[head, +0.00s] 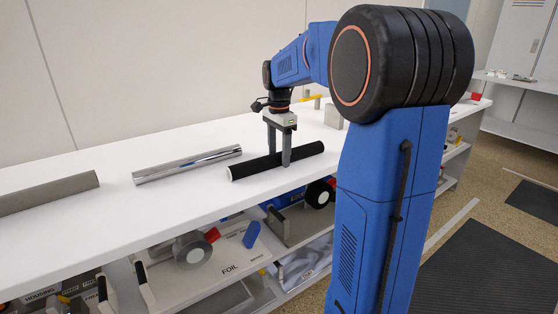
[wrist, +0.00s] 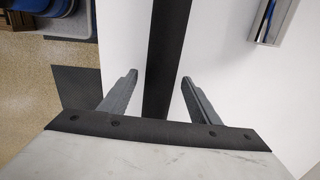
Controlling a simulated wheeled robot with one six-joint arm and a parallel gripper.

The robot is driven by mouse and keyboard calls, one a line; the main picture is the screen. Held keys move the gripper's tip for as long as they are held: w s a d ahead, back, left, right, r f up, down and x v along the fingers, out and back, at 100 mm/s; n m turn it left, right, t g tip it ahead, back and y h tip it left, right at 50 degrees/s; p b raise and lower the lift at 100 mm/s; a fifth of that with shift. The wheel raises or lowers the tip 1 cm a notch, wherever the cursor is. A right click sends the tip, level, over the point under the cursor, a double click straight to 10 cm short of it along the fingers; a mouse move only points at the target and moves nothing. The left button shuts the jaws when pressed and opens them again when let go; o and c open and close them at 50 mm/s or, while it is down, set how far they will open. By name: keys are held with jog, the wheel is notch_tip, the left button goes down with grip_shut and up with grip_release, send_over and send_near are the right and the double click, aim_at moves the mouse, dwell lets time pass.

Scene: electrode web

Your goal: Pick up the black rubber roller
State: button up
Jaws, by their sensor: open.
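The black rubber roller (head: 252,167) lies on the white table toward its front edge, with a pale end face at its left end. My gripper (head: 278,158) points down over it, fingers apart, one on each side of the roller near its middle. In the wrist view the roller (wrist: 166,60) runs as a dark band between the two open fingers of my gripper (wrist: 158,82). The part nearest the wrist is hidden by my gripper's body.
A shiny chrome roller (head: 188,164) lies left of the black one, and a grey roller (head: 48,193) lies farther left. The white table (head: 120,222) is bare between them. A shelf below holds a white FOIL box (head: 215,262) and several other items. Small objects stand behind my gripper.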

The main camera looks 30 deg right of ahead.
grip_shut()
jog(key=shift+r, duration=0.1)
